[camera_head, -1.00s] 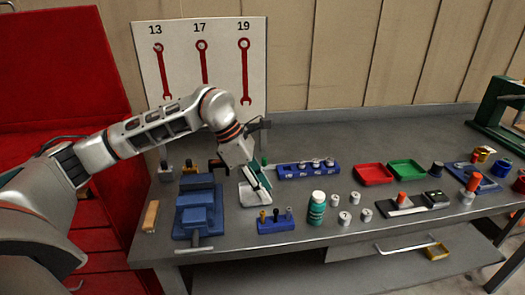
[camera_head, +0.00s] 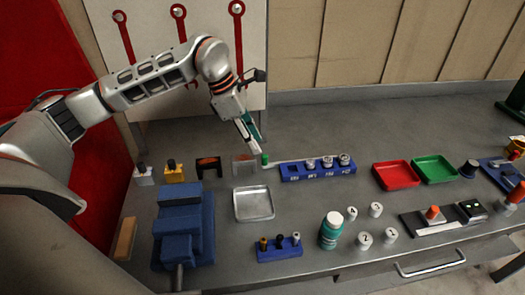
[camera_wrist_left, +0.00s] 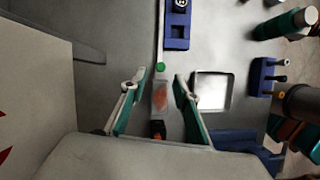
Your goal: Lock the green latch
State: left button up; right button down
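A small green knob (camera_head: 265,159) stands at the left end of a thin pale bar behind the metal tray; it looks like the green latch. It also shows in the left wrist view (camera_wrist_left: 160,67), at the end of a clear block with a reddish patch (camera_wrist_left: 160,97). My left gripper (camera_head: 252,144) hangs above and just behind the knob in the head view. In the left wrist view its two green-padded fingers (camera_wrist_left: 159,78) are spread apart with nothing between them; the knob appears beyond and between the tips. I cannot tell whether the latch is locked. My right gripper is out of view.
A blue socket rack (camera_head: 318,169) lies right of the knob. A metal tray (camera_head: 253,218) lies in front, beside a blue vise (camera_head: 183,225). Small blocks, including a black one (camera_head: 209,167), stand to the left. Red (camera_head: 396,176) and green trays lie right.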

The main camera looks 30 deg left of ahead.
aim_at(263, 156)
pick_arm(q)
jog(key=x, duration=0.6)
jog(key=shift+d+f, duration=0.1)
jog(key=shift+f, duration=0.15)
grip_shut()
